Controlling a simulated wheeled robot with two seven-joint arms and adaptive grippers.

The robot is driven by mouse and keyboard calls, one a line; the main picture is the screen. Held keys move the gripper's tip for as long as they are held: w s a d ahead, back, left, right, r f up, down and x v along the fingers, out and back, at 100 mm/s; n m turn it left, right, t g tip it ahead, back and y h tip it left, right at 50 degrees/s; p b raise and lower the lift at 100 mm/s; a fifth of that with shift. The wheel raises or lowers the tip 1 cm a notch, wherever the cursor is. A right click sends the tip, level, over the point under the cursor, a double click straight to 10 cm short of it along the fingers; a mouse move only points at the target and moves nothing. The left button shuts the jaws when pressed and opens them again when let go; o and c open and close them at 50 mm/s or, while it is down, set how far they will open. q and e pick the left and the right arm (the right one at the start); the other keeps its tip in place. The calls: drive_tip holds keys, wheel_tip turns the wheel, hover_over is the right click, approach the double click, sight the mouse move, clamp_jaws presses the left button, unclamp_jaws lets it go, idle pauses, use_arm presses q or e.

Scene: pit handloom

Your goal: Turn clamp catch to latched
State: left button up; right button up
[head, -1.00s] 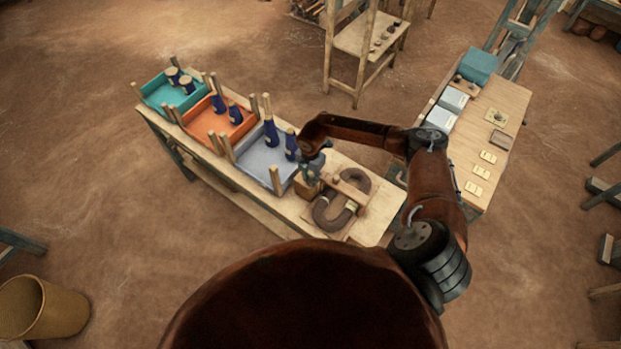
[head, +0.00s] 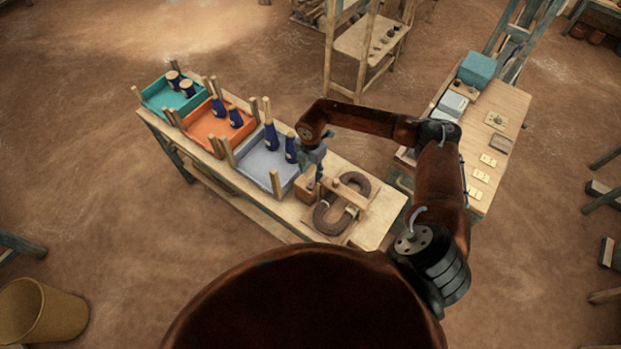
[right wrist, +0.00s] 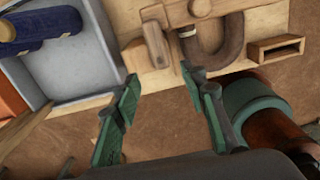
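The wooden clamp (head: 351,195) lies across a dark brown hank (head: 322,219) at the near end of the long bench. In the right wrist view, the clamp's upright wooden catch (right wrist: 156,43) stands against its block, left of the looped hank (right wrist: 216,60). I cannot tell from its pose whether it is latched. My right gripper (head: 313,162) is above the wooden block (head: 306,190) at the clamp's left end. In the right wrist view, its green fingers (right wrist: 159,80) are apart, with nothing between them, just short of the catch. My left gripper is out of view.
A grey-blue tray (head: 254,178) with dark blue bobbins and wooden posts stands left of the clamp. Orange (head: 207,137) and teal (head: 160,107) trays stand farther along. A small wooden holder (right wrist: 275,48) is right of the hank.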

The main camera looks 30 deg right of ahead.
drive_tip(key=shift+r, duration=2)
